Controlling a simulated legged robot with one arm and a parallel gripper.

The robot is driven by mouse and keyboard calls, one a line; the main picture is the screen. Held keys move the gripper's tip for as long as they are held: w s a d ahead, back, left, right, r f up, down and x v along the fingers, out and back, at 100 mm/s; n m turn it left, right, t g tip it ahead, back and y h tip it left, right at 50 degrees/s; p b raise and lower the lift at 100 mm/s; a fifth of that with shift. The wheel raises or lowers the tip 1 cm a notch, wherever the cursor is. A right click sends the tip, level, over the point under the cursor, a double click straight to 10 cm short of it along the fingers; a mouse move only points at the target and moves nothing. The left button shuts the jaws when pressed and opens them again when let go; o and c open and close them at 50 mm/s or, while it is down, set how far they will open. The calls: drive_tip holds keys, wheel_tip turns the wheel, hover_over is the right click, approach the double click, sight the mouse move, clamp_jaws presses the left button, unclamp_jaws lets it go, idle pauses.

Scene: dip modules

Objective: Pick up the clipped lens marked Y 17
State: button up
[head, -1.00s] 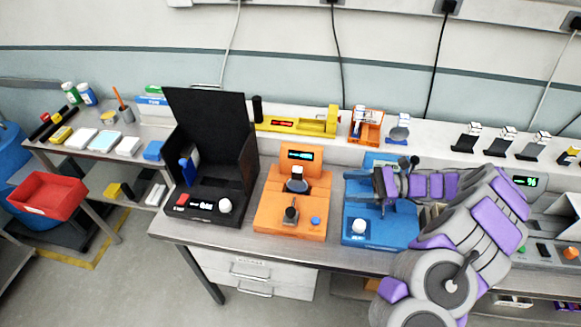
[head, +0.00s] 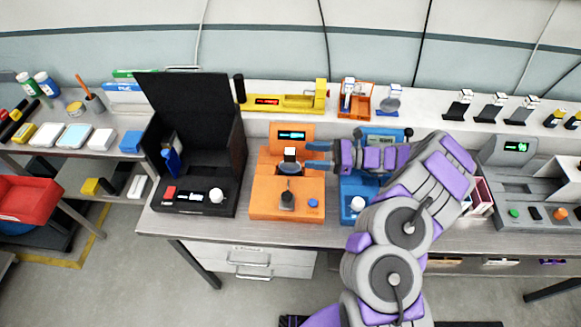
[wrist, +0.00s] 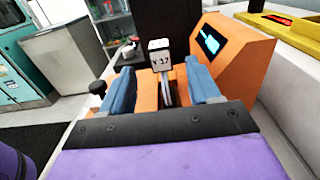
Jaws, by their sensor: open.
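The clipped lens marked Y 17 (wrist: 161,56) stands upright on the orange device, its white label facing the wrist camera. In the head view its white top (head: 290,153) shows above the middle of the orange device (head: 262,203). My gripper (wrist: 160,88) is open, with one blue finger on each side of the lens's lower part in the wrist view. In the head view my gripper (head: 306,155) comes in from the right, level with the lens. I cannot tell whether the fingers touch it.
A black open box (head: 222,187) stands left of the orange device, and a blue device (head: 382,132) stands right, partly behind my arm. A yellow instrument (head: 289,102) and small stands (head: 389,101) line the back shelf. A knob (head: 287,200) rises at the orange device's front.

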sight(288, 155)
drive_tip(key=a, duration=0.3)
drive_tip(key=shift+w+a+f, duration=0.1)
drive_tip(key=shift+a+f, duration=0.05)
drive_tip(key=shift+a, duration=0.05)
drive_tip(key=shift+d+b, duration=0.3)
drive_tip(key=shift+d, duration=0.45)
drive_tip(key=shift+a, duration=0.2)
drive_tip(key=a+b, duration=0.1)
drive_tip(key=a, duration=0.5)
drive_tip(key=shift+w+a, duration=0.1)
drive_tip(key=shift+a, duration=0.15)
drive_tip(key=shift+d, duration=0.95)
drive_tip(key=c, duration=0.3)
drive_tip(key=shift+d, duration=0.5)
drive_tip(key=c, duration=0.3)
drive_tip(key=shift+a, duration=1.05)
clamp_jaws()
drive_tip(key=shift+d, duration=0.15)
